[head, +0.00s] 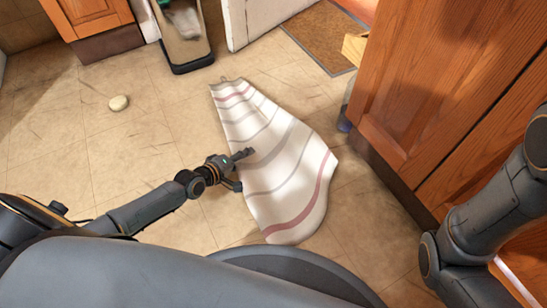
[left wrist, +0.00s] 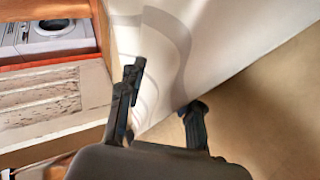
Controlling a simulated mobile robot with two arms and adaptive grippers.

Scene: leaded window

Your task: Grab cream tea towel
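The cream tea towel (head: 285,165), with grey and dusky red stripes, is spread at a slant over the floor in the middle of the head view. My left gripper (head: 245,169) is at its left edge, with one finger over the cloth. In the left wrist view the two fingers of my left gripper (left wrist: 165,90) are apart, and the pale towel (left wrist: 215,45) shows between and beyond them. I cannot tell whether they touch it. My right arm comes in at the right, but its gripper is out of view.
Wooden cabinets (head: 440,90) stand close on the towel's right. A brown doormat (head: 325,38) lies by a white door (head: 262,18) at the back. Open tiled floor lies left of the towel.

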